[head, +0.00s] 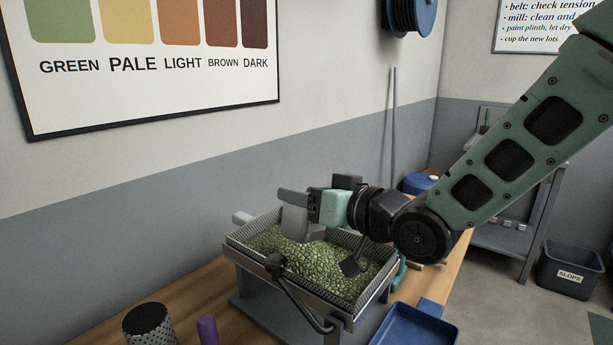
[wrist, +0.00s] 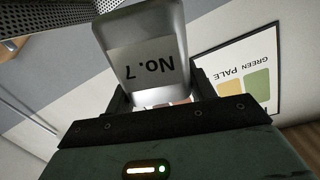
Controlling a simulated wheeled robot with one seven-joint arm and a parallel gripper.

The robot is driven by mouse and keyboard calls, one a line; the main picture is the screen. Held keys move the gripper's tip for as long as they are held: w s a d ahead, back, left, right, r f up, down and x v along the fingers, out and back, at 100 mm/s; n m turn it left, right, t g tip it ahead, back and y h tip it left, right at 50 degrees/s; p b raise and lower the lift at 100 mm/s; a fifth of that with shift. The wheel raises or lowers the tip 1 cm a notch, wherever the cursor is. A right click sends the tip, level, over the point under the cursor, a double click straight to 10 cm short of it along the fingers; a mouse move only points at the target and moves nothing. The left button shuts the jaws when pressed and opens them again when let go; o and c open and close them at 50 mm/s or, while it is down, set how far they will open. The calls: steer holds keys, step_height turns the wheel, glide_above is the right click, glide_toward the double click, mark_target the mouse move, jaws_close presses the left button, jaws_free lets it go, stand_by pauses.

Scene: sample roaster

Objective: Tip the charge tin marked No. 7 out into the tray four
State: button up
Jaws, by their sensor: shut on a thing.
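My gripper (head: 312,206) is shut on a grey metal tin (head: 303,226) and holds it above the tray. In the wrist view the tin (wrist: 150,85) sits between the fingers, its pale label reading No. 7 upside down. In the head view the tin is small and partly covered by the gripper; its mouth and contents cannot be made out. The tray (head: 362,308) is a rectangular metal tray with perforated walls on a grey stand. Green beans (head: 320,268) lie spread across it, below the tin.
A dark-knobbed lever (head: 277,265) and a black paddle (head: 353,264) are at the tray. A blue tray (head: 415,330) is at front right. The wall is close behind.

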steer(key=shift+f+m+g+p, duration=0.3)
steer(key=shift+f+m+p, duration=0.25)
steer(key=shift+m+p, duration=0.25)
steer(key=m+g+p, duration=0.1)
steer(key=p, duration=0.1)
steer(key=shift+w+d+f+p, duration=0.1)
steer(key=shift+w+p, duration=0.1)
steer(key=shift+p, duration=0.2)
steer(key=p, duration=0.2)
steer(key=m+g+p, duration=0.1)
steer(key=m+p, duration=0.1)
steer(key=p, duration=0.1)
steer(key=shift+w+d+f+h+p, duration=0.1)
steer(key=shift+w+f+h+p, duration=0.15)
steer(key=shift+h+p, duration=0.05)
